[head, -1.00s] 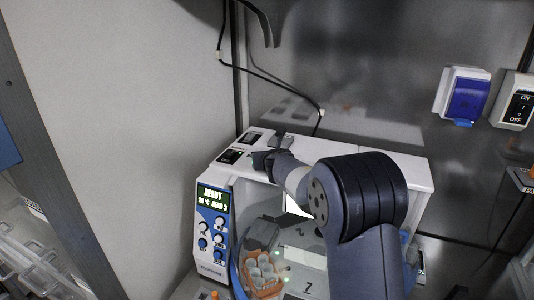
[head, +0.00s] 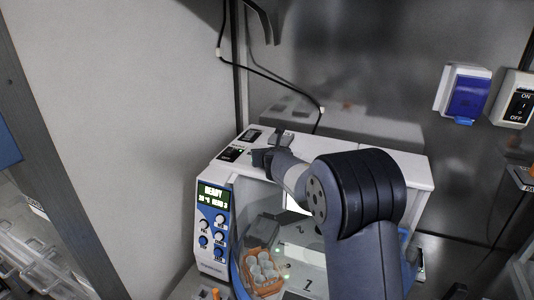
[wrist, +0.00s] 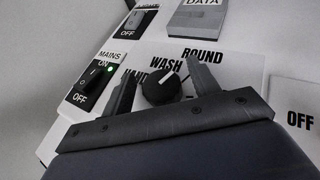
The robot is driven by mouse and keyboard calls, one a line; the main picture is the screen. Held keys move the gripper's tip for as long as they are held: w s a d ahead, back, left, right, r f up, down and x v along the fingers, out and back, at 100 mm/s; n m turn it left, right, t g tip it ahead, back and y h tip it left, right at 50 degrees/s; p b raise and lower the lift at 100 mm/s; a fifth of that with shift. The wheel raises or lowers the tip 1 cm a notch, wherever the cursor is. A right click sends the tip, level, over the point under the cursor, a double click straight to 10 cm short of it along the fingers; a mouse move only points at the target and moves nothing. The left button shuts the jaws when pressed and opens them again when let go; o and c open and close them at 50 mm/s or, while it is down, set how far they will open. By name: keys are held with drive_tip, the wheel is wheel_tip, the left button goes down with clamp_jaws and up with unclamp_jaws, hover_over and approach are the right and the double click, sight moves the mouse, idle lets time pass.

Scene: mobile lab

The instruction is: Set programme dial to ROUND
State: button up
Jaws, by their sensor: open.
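The programme dial (wrist: 160,90) is a round black knob with a white pointer mark, seen in the wrist view. The pointer faces up and right; I cannot tell exactly which label it meets. The labels ROUND (wrist: 202,54) and WASH (wrist: 167,65) are printed above it, with a partly hidden HAND label at left. My gripper (wrist: 162,66) is open, one finger on each side of the dial, with gaps showing. In the head view my gripper (head: 268,157) is over the machine's white top (head: 370,158), and the dial is hidden there.
A MAINS rocker switch (wrist: 92,84) with a green light is left of the dial. A DATA block (wrist: 200,16) is above, and an OFF label (wrist: 299,119) is at right. The machine's front display (head: 213,196) reads READY. An orange rack (head: 262,287) sits inside.

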drive_tip(key=shift+s, duration=0.15)
drive_tip(key=b+v, duration=0.1)
drive_tip(key=v, duration=0.9)
drive_tip(key=shift+s+r, duration=0.15)
drive_tip(key=shift+s, duration=0.15)
drive_tip(key=shift+p+x, duration=0.5)
drive_tip(key=shift+x, duration=5)
drive_tip(key=shift+s+d, duration=0.1)
drive_tip(key=shift+r+n+y+b, duration=0.1)
drive_tip(key=shift+n+y+b, duration=0.3)
drive_tip(key=shift+b, duration=0.05)
drive_tip(key=shift+y+b, duration=0.3)
